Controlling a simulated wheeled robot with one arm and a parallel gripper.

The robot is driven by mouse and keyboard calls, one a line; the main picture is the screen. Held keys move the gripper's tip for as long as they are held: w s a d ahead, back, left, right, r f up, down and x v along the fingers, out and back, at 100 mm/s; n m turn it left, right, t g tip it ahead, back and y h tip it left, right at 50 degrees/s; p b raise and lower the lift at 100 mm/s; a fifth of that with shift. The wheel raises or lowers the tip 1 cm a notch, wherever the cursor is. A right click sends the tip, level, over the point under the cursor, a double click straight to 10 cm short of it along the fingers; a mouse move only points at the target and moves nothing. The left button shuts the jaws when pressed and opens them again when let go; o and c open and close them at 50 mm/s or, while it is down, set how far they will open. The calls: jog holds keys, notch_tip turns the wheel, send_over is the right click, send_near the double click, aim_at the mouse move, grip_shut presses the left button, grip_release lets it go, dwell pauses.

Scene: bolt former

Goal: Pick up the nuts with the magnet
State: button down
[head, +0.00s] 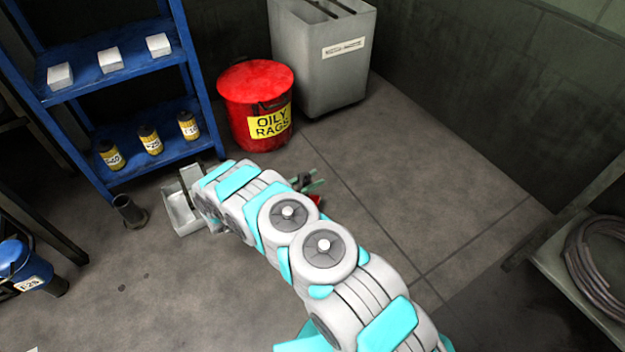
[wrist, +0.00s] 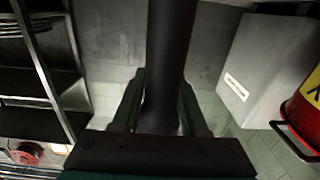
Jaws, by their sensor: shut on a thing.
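In the wrist view, my gripper (wrist: 161,110) is shut on a dark rod (wrist: 170,50), with one finger on each side of it. The rod runs up past the top of that view, and its far end is out of sight. It looks like the handle of the magnet, but I cannot confirm this. I cannot make out any nuts in either view.
A dark open cylinder (head: 130,211) stands left of the tray. A blue shelf (head: 120,75) with white boxes and yellow cans is behind it. A red oily-rags bin (head: 257,85) and a grey cabinet (head: 318,75) stand farther back.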

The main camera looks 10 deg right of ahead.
jog(key=shift+r, duration=0.15)
notch_tip(320, 180, up, 8)
jog(key=p, duration=0.2)
jog(key=shift+p, duration=0.4)
dwell(0.8)
dwell(0.4)
